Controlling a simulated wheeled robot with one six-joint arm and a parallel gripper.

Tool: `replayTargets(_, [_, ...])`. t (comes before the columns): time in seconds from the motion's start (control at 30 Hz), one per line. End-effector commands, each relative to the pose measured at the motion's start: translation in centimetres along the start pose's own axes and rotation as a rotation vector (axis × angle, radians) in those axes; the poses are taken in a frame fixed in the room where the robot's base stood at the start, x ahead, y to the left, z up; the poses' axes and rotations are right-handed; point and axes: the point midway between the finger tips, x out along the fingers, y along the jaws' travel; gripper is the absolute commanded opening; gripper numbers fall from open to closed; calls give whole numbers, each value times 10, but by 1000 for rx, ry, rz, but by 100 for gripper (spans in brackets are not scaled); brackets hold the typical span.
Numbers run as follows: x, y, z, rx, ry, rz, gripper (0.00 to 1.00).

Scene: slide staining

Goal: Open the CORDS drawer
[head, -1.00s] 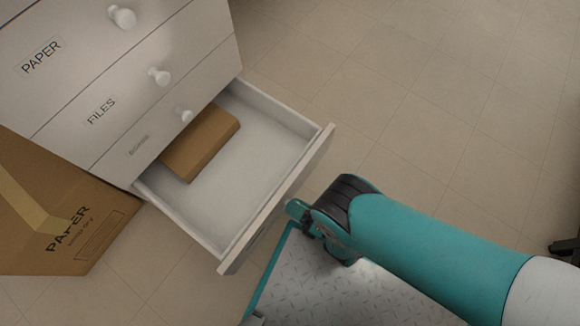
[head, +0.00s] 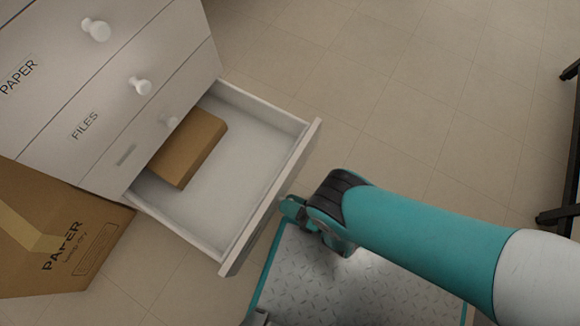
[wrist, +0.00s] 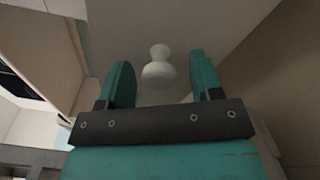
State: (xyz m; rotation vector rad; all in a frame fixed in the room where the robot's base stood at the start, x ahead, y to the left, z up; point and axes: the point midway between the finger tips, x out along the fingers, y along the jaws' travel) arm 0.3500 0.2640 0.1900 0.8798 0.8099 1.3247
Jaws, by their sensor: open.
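A drawer (head: 233,265) low in the white cabinet stands pulled well out, with a brown box (head: 188,149) inside at the back. Its front face is turned from the head view, so its label cannot be read. My gripper (head: 291,208) is at the outer side of that front, partly hidden by my arm. In the wrist view, my gripper (wrist: 161,80) is open, its two teal fingers apart. A white round knob (wrist: 158,69) shows between the fingers, with gaps on both sides; whether it lies fully between the tips cannot be told.
Above the open drawer are shut drawers labelled PAPER (head: 45,50) and FILES (head: 110,105), and one with a blurred label (head: 127,154). A cardboard box (head: 60,245) stands at the cabinet's left. Tiled floor (head: 400,110) is clear at the right; a black-legged stand (head: 573,170) is at the far right.

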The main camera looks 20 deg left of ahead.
Motion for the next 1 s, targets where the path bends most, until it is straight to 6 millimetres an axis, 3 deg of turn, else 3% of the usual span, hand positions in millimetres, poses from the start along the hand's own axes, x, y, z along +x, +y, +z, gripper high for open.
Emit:
replayTargets(0.53, [-67,3,2,0,0,-2,59])
replayTargets(1.0, [-73,0,0,0,-1,-1,59])
